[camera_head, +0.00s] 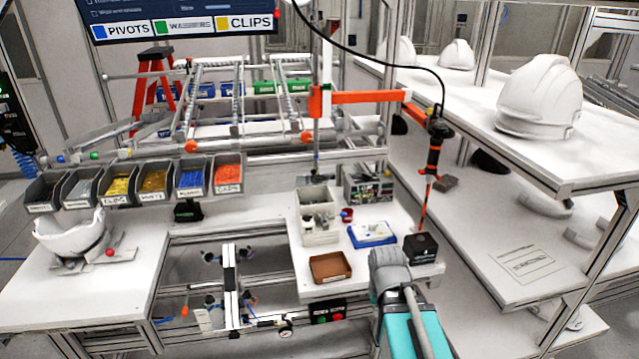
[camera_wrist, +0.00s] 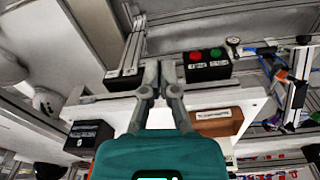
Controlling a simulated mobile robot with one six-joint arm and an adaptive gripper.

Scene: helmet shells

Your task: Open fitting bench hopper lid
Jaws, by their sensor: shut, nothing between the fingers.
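My gripper (camera_wrist: 160,76) shows in the wrist view with its two grey fingers shut and nothing between them. They lie over the bench's front edge, between a black box (camera_wrist: 90,134) and a brown tray (camera_wrist: 215,120). In the head view, the black box (camera_head: 420,246) stands at the bench's right front corner, just beyond the grey end of my arm. A grey-white bin (camera_head: 318,222) with things inside stands further back on the white bench (camera_head: 352,278). No part is clearly marked as the hopper lid, and I cannot tell which container it belongs to.
The brown tray (camera_head: 330,267) lies at the bench front, above a red and green button box (camera_head: 328,311). A blue-white tray (camera_head: 371,234) lies mid-bench. An orange tool (camera_head: 433,155) hangs above the black box. Shelves with white helmets (camera_head: 540,95) stand right.

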